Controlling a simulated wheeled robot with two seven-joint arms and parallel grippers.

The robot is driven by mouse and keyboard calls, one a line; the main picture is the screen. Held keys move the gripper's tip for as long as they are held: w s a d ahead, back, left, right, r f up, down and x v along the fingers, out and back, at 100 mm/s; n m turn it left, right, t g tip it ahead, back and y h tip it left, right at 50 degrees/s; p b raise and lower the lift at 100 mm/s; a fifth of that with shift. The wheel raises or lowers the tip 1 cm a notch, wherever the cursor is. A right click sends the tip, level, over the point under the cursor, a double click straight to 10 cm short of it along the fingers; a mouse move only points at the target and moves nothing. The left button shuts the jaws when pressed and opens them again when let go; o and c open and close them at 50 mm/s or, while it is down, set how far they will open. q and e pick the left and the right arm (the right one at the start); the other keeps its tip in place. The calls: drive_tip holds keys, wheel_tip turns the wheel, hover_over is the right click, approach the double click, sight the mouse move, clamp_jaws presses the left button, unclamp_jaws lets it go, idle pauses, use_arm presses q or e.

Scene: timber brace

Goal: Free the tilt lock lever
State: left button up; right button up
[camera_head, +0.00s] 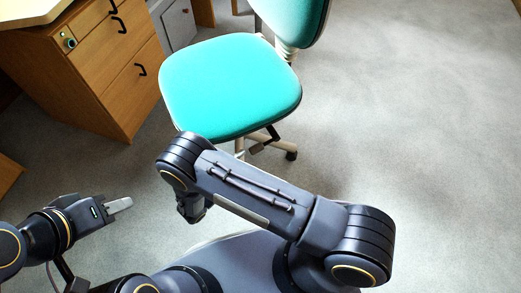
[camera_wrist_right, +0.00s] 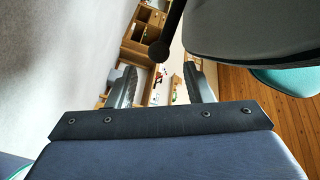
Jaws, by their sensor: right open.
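The office chair has a turquoise seat (camera_head: 230,88) in the head view. In the right wrist view its dark underside (camera_wrist_right: 255,28) fills the top right. A thin black lever with a round knob (camera_wrist_right: 158,51) hangs beside the seat's edge in that view. My right gripper (camera_wrist_right: 160,76) is open, its fingers apart on either side of the knob's line. The knob appears beyond the fingertips, and I see no contact. My left gripper (camera_head: 119,206) is at the lower left, away from the chair, seen edge-on.
A wooden drawer cabinet (camera_head: 110,75) with black handles stands left of the chair. The chair's backrest (camera_head: 292,18) rises behind the seat. Its base and casters (camera_head: 290,155) show partly behind my arm. The grey carpet (camera_head: 430,130) at right is clear.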

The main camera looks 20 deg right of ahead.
sight(258, 149)
drive_tip(key=b+x, duration=0.1)
drive_tip(key=x, duration=0.6)
drive_tip(key=shift+w+d, duration=0.1)
drive_tip(key=shift+d, duration=0.15)
clamp_jaws()
